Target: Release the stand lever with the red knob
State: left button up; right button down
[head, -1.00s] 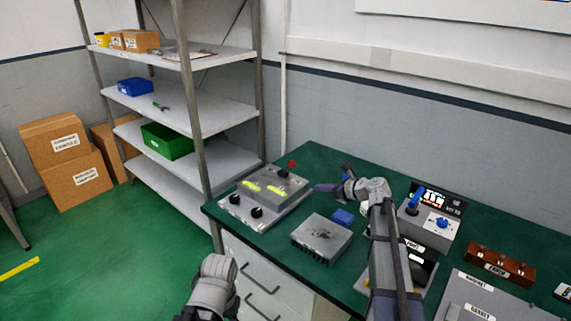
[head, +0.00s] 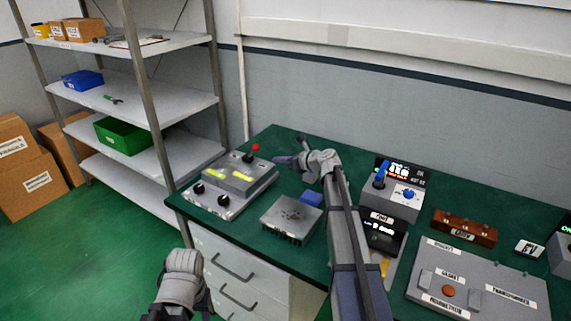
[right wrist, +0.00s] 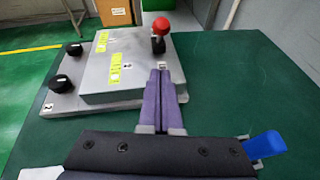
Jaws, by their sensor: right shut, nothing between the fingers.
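The stand (head: 232,182) is a grey box on the left part of the green table, with yellow labels and two black knobs. Its lever with the red knob (head: 255,147) stands up at the back right corner; the red knob also shows in the right wrist view (right wrist: 161,26). My right gripper (head: 284,161) is shut and empty, just right of the stand. In the right wrist view its purple fingers (right wrist: 160,82) point at the lever's base, below the red knob, and no contact shows. My left arm shows at the bottom, but its gripper fingers are not visible.
A box with a blue lever (head: 380,176) and a grey tray (head: 478,285) are to the right. Shelves (head: 150,104) stand left of the table (head: 289,142).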

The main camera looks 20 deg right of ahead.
aim_at(252, 152)
jog(key=w+a, duration=0.1)
jog(key=w, duration=0.2)
jog(key=w+a, duration=0.1)
jog(key=w, duration=0.1)
jog(key=shift+w+a+f, duration=0.1)
jog(key=shift+a+f, duration=0.05)
jog(key=shift+a, duration=0.15)
jog(key=shift+w+a+r+p, duration=0.25)
jog(key=shift+w+a+p, duration=0.15)
jog(key=shift+w, duration=0.2)
